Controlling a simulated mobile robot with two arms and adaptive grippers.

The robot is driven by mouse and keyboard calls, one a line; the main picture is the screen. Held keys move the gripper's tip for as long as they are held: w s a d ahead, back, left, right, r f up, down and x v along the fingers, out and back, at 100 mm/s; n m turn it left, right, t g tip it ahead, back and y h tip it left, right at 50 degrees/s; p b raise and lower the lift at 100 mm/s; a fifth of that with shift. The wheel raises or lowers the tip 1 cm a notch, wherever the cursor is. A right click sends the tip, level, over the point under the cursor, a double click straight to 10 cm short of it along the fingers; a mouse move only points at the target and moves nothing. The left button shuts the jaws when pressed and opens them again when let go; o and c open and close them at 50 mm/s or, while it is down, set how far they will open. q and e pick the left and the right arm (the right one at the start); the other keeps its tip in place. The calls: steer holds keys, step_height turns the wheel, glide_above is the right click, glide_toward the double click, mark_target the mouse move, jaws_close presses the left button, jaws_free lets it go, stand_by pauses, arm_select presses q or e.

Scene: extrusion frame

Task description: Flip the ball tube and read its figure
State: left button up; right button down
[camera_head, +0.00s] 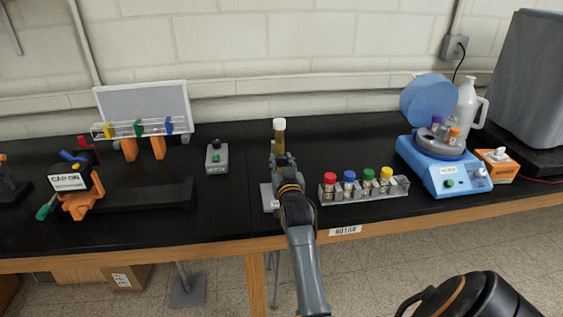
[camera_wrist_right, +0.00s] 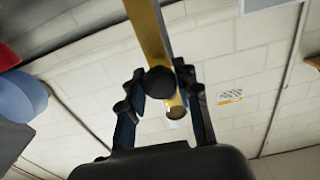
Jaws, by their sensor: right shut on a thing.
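The ball tube (camera_head: 280,136) is a slim tube with yellow-amber contents and a white cap on top. It stands about upright in the head view, above the bench. My right gripper (camera_head: 283,161) is shut around its lower part, which the fingers hide. In the right wrist view the amber tube (camera_wrist_right: 149,32) runs between the fingers of my right gripper (camera_wrist_right: 163,90), and a dark round shape lies across it; I cannot tell whether that is the ball. No figure is readable on the tube. My left gripper is not in view.
A grey stand (camera_head: 267,197) is partly hidden behind my right gripper. A rack (camera_head: 345,196) of colour-capped vials and a blue centrifuge (camera_head: 455,178) are to the right. A small grey box (camera_head: 217,159) and a "CAP ON" device (camera_head: 68,182) are left. Bench between is clear.

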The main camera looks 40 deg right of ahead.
steer(key=c, duration=0.9)
jaws_free()
steer(key=shift+c, duration=0.2)
steer(key=shift+a, duration=0.1)
steer(key=v, duration=0.7)
steer(key=shift+s, duration=0.2)
steer(key=shift+a+f, duration=0.1)
